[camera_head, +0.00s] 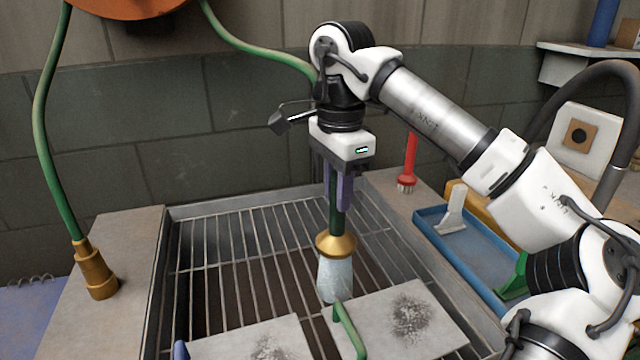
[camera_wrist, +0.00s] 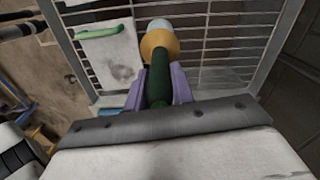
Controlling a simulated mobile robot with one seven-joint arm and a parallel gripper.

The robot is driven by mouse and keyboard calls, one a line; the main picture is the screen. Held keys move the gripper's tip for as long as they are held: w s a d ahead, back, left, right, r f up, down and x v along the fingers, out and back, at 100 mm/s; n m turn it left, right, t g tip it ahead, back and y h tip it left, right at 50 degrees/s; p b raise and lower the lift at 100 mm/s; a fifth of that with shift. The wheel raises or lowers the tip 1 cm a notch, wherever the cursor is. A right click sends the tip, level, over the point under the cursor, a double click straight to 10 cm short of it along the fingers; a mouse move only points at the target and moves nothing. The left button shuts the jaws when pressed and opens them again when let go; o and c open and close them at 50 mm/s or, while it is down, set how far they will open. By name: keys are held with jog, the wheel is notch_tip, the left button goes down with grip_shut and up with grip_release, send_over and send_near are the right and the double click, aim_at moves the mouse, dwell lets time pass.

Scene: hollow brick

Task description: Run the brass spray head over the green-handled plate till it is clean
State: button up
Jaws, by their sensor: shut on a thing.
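My gripper (camera_head: 338,185) points down, its purple fingers shut on the dark green grip of the brass spray head (camera_head: 337,244). A pale, bluish spray cone (camera_head: 335,278) comes out below the brass. The green-handled plate (camera_head: 440,318) lies on the grate, with a dark sooty patch (camera_head: 408,314) on it. Its green handle (camera_head: 349,332) is at its left edge. The spray ends near the handle's far end, left of the patch. In the wrist view the brass head (camera_wrist: 158,43) is over bare grate, to the right of the plate (camera_wrist: 112,58).
A blue-handled plate (camera_head: 235,346) with a dark smudge lies left on the grate (camera_head: 215,260). A second brass fitting (camera_head: 95,270) on a green hose stands on the left ledge. A red brush (camera_head: 408,165) and a blue tray (camera_head: 470,250) are on the right.

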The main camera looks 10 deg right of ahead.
jog(key=w+d+p, duration=0.2)
jog(key=d+p, duration=0.2)
jog(key=d, duration=0.8)
jog(key=shift+w+d, duration=0.25)
jog(key=shift+d, duration=0.05)
jog(key=shift+s, duration=0.1)
jog(key=s+d+b, duration=0.1)
jog(key=s, duration=0.8)
jog(key=shift+d, duration=0.4)
dwell(1.5)
dwell(0.8)
jog(key=s+a+b, duration=0.1)
jog(key=a, duration=0.6)
jog(key=shift+s+a, duration=0.3)
jog(key=shift+s, duration=0.1)
dwell(1.1)
dwell(0.6)
